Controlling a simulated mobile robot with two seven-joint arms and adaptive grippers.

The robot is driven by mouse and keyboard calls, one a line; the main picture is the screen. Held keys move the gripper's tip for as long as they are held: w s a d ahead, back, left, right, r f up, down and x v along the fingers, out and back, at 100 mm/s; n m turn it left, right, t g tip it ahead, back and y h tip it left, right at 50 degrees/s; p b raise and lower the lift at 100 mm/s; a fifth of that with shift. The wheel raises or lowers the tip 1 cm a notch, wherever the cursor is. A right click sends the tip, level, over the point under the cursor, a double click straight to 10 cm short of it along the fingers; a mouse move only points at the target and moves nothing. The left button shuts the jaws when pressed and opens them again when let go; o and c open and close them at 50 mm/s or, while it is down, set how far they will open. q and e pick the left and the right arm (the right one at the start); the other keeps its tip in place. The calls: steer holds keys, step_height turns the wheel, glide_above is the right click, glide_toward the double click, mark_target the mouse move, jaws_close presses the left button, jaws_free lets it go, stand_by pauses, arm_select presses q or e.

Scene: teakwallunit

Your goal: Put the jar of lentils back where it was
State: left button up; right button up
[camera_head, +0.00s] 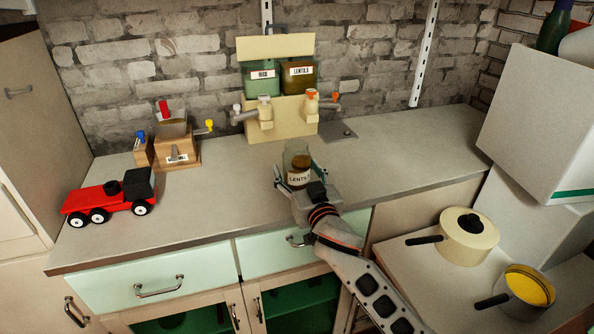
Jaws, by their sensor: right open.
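The jar of lentils (298,163) is a clear glass jar with brown contents and a white label reading LENTILS. It stands upright on the grey counter, in front of the dispenser. My right gripper (295,182) reaches in from the front right with its fingers open, one on each side of the jar's lower part. I cannot tell whether the fingers touch the jar. My left gripper is out of view.
Behind the jar stands a cream dispenser (282,124) with rice and lentils hoppers and two taps. A grey metal plate (341,134) lies to its right. A wooden grinder (177,152) and a red toy truck (112,197) are left. Pots (467,238) stand lower right.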

steer(key=shift+r, duration=0.2)
steer(key=v, duration=1.2)
steer(key=shift+s, duration=0.1)
